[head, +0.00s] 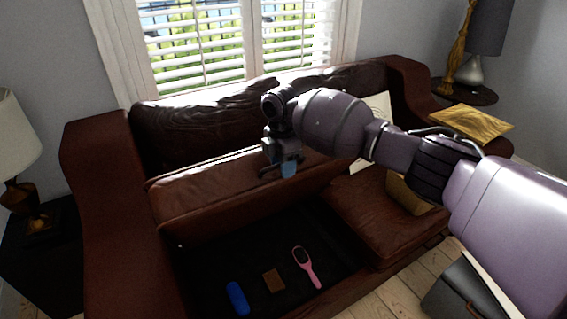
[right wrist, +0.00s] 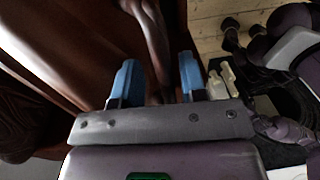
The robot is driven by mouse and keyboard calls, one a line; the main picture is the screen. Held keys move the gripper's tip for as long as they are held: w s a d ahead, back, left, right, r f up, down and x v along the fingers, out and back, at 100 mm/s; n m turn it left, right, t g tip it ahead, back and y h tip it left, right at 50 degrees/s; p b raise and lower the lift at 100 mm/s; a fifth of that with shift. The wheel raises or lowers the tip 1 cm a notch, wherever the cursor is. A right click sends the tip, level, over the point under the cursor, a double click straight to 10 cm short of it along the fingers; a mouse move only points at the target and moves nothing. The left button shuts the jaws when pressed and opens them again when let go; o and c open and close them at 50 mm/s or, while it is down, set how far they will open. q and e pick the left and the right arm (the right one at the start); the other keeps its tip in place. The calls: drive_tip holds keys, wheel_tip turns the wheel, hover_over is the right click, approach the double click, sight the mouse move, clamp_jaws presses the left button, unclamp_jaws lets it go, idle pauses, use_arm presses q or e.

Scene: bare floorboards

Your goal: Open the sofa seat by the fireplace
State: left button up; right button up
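The brown leather sofa (head: 105,190) stands under a window. Its left seat (head: 220,195) is tilted up toward the backrest, and a dark storage space (head: 220,260) lies open below it. Inside lie a blue object (head: 237,298), a small brown object (head: 273,280) and a pink hairbrush (head: 307,268). My right gripper (head: 287,167) is at the raised seat's upper right part. In the right wrist view its blue fingers (right wrist: 157,85) stand apart, with brown leather beyond them. Whether they touch the seat is unclear. I cannot make out my left gripper. No fireplace shows.
The right seat (head: 375,215) is down, with cushions on it. A side table with a lamp (head: 18,150) stands at the left, another lamp (head: 490,30) at the right. A dark box-like object (head: 460,290) is at the lower right. Floorboards (head: 400,270) show in front.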

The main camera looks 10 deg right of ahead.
drive_tip(key=shift+d+r, duration=0.15)
drive_tip(key=shift+r, duration=0.55)
use_arm(q)
drive_tip(key=shift+w+d+r+p, duration=0.1)
drive_tip(key=shift+d+r+p, duration=0.05)
drive_tip(key=shift+r+p, duration=0.55)
use_arm(e)
wheel_tip(320, 180, up, 10)
drive_tip(key=shift+w+f, duration=0.15)
drive_tip(key=shift+w, duration=0.15)
use_arm(q)
drive_tip(key=shift+w, duration=0.15)
